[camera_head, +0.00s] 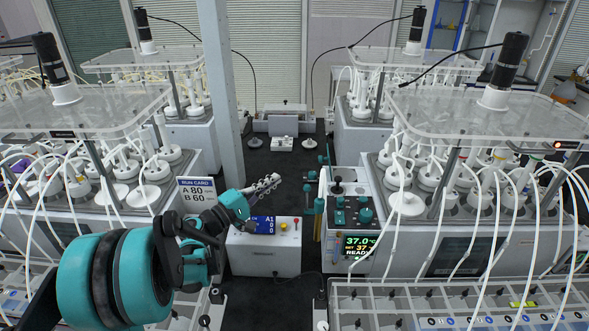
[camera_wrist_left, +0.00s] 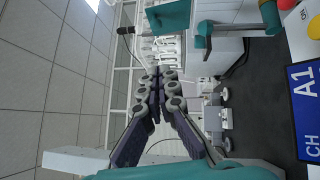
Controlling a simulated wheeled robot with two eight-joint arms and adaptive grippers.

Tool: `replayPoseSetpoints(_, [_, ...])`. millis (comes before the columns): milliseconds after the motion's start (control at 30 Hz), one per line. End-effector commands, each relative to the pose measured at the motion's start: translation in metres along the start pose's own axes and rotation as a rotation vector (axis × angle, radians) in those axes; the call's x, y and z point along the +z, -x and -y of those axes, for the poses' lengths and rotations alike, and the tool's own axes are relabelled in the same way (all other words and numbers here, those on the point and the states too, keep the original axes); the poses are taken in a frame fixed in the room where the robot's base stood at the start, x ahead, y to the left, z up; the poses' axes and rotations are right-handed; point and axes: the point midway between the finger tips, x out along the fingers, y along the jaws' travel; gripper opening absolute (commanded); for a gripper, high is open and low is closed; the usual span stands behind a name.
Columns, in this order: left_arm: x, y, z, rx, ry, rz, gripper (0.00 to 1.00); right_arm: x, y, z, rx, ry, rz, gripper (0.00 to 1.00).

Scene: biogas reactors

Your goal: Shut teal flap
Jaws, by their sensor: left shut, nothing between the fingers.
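My left gripper (camera_head: 270,183) reaches in from the left in the head view, over the aisle. Its segmented fingers are together and empty; they also show shut in the left wrist view (camera_wrist_left: 156,74). Several small teal parts (camera_head: 318,205) stand along the left side of the white control unit (camera_head: 345,235), to the right of my fingertips and apart from them. In the left wrist view a flat teal piece (camera_wrist_left: 170,16) shows beyond the fingertips, near the top edge. I cannot tell for sure which teal part is the flap, or how far it is open. My right gripper is not in view.
A white box (camera_head: 262,252) with a blue display, a yellow button and a red button stands below my gripper. Reactor benches with clear lids and white tubes (camera_head: 490,110) flank the dark aisle. A grey post (camera_head: 222,90) rises behind my gripper.

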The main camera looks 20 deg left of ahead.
Motion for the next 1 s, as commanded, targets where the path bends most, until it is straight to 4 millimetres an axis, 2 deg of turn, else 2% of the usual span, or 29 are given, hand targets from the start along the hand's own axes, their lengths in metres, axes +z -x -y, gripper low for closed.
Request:
replayPoseSetpoints(300, [0.002, -0.066, 0.003, -0.003, -0.001, 0.006, 0.0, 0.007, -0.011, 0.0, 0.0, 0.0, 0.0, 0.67])
replayPoseSetpoints(467, [0.006, -0.096, 0.003, -0.003, 0.0, 0.006, 0.0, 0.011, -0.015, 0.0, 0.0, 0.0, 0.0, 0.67])
replayPoseSetpoints(700, [0.027, -0.115, 0.002, -0.003, -0.001, 0.004, 0.0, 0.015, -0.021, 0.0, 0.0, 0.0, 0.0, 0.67])
replayPoseSetpoints(1000, [0.03, -0.118, 0.001, -0.003, -0.002, 0.002, 0.0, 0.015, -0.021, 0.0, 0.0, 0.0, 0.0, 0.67])
